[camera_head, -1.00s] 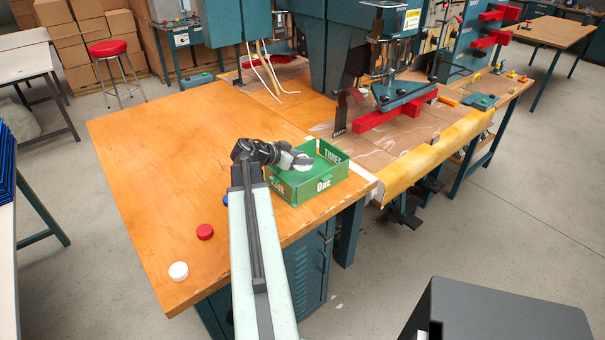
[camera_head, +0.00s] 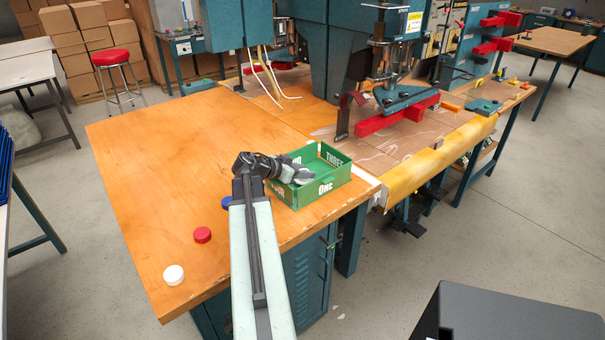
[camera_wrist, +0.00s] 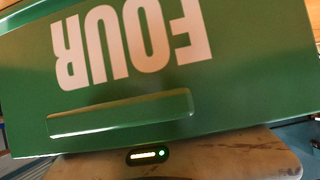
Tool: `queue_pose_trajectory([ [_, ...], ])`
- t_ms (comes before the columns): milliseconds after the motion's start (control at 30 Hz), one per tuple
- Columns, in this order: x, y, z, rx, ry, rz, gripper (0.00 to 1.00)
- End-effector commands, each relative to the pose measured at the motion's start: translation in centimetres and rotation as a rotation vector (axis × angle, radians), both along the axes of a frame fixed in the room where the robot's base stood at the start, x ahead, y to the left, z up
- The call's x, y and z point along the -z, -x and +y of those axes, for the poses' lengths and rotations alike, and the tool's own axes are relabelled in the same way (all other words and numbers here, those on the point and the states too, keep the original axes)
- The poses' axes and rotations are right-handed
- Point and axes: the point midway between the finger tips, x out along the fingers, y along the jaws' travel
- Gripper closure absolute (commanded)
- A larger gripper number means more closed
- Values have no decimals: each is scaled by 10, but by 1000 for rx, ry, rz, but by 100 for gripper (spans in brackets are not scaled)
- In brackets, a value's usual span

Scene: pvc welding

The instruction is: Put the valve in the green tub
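The green tub (camera_head: 322,188) sits on the wooden table near its front right corner, with "One" on its front wall and "THREE" inside the back. My gripper (camera_head: 302,174) reaches over the left side of the tub, with its tip low inside or just above the opening. Its fingers are too small to tell open from shut. I cannot make out a valve, in the gripper or in the tub. The tub's wall (camera_wrist: 130,60), marked "FOUR" upside down, fills most of the wrist view, and the fingertips do not show there.
A red cap (camera_head: 202,235), a white cap (camera_head: 174,275) and a partly hidden blue cap (camera_head: 227,202) lie on the wooden table (camera_head: 170,170) left of my arm. A machine with a red base (camera_head: 385,123) stands behind the tub. The left of the table is clear.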

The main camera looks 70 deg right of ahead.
Motion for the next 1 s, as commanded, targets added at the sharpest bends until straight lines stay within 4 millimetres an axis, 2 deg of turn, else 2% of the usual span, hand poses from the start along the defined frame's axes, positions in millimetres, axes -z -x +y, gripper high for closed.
queue_pose_trajectory([
  [367, -2, 1, 0, 1, 0, 0, 43],
  [500, -20, 1, 0, 1, 0, 0, 43],
  [800, -57, -37, 59, -2, 0, 0, 43],
  [1000, -69, -53, 82, 0, 0, -1, 43],
])
